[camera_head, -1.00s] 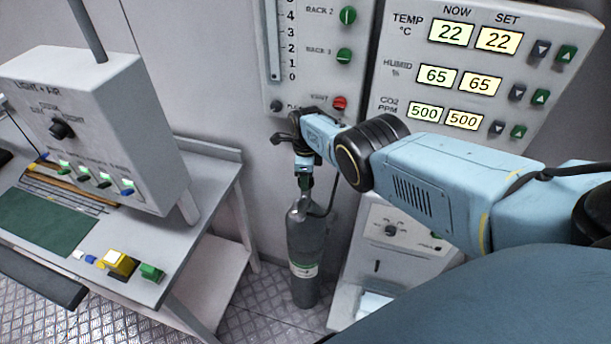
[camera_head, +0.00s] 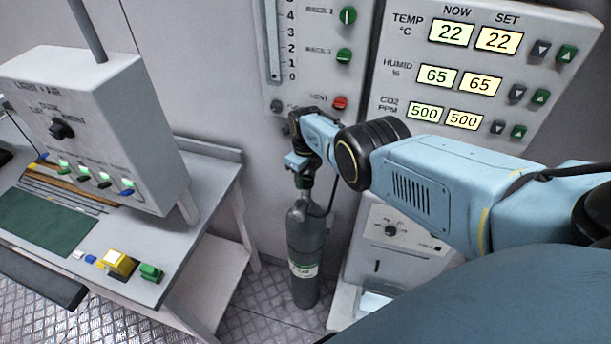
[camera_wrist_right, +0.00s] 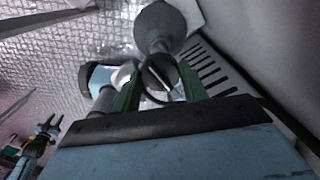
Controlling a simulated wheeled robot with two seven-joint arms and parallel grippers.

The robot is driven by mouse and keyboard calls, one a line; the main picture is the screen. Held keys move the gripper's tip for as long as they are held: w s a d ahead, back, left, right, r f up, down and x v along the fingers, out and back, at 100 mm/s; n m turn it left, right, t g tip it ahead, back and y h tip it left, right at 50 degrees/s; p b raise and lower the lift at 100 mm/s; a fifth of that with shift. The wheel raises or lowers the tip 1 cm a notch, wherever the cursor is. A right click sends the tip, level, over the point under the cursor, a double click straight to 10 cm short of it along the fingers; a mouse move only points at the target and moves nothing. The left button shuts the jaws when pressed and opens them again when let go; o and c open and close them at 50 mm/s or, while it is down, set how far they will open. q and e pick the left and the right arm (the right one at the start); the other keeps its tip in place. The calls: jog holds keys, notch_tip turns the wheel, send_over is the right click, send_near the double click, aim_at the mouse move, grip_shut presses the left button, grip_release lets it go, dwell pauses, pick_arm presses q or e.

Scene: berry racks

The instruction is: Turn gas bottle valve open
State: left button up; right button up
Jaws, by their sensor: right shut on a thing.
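The grey gas bottle (camera_head: 304,240) stands upright on the floor against the back wall, with a pale label low on its body. My right gripper (camera_head: 303,182) points down at the bottle's top and is shut on the valve. In the right wrist view its two green fingers (camera_wrist_right: 160,88) stand on either side of the round valve knob (camera_wrist_right: 160,76), which has a light bar across it. The bottle's grey shoulder (camera_wrist_right: 160,28) shows beyond. The valve is mostly hidden in the head view. A small blue and black part, perhaps my left gripper (camera_wrist_right: 45,128), shows at the wrist view's lower left.
A bench (camera_head: 190,262) with a control box (camera_head: 110,135) stands to the left. A wall panel (camera_head: 318,60) with green knobs and a display panel (camera_head: 480,75) are above and to the right. A white cabinet (camera_head: 395,250) stands close to the bottle's right. A thin hose runs beside the bottle's neck.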

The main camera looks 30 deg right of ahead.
jog(key=shift+d, duration=0.1)
dwell(0.3)
jog(key=o, duration=1)
jog(key=shift+c, duration=0.2)
